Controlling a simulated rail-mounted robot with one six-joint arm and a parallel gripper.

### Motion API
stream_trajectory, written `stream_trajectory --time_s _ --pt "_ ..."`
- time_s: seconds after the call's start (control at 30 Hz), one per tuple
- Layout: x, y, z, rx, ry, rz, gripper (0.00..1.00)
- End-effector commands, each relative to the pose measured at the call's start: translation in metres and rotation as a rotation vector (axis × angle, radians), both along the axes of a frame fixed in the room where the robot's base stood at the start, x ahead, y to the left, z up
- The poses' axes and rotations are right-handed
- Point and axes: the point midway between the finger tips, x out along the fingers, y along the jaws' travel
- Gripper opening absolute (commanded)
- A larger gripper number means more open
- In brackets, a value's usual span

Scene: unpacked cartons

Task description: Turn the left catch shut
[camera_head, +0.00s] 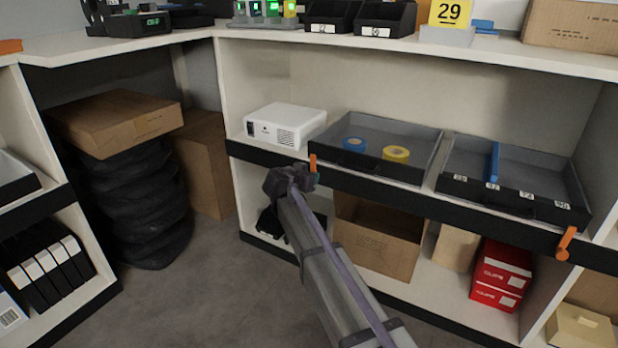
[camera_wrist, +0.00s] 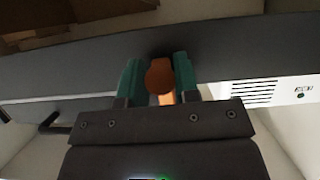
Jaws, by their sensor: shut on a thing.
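The left catch (camera_head: 313,162) is a small orange lever on the black front rail of the shelf. In the head view its visible part stands about upright above my gripper (camera_head: 305,178), and the rest is hidden. In the wrist view the orange catch (camera_wrist: 160,76) sits between the two green fingertips of my gripper (camera_wrist: 159,78), which is shut on it. The right catch (camera_head: 566,243), also orange, hangs slightly tilted at the right end of the same rail.
A grey tray (camera_head: 372,122) with blue and yellow tape rolls stands behind the rail, beside a divided tray (camera_head: 520,165) and a white projector (camera_head: 285,128). An open carton (camera_head: 375,250) and red boxes (camera_head: 500,275) sit below.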

Motion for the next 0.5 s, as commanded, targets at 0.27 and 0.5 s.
stream_trajectory --time_s 0.27,0.5 --pt "-0.0004 -0.0003 0.0000 0.043 -0.019 -0.001 0.06" --pt "-0.0003 -0.0002 0.0002 0.046 -0.021 -0.001 0.06"
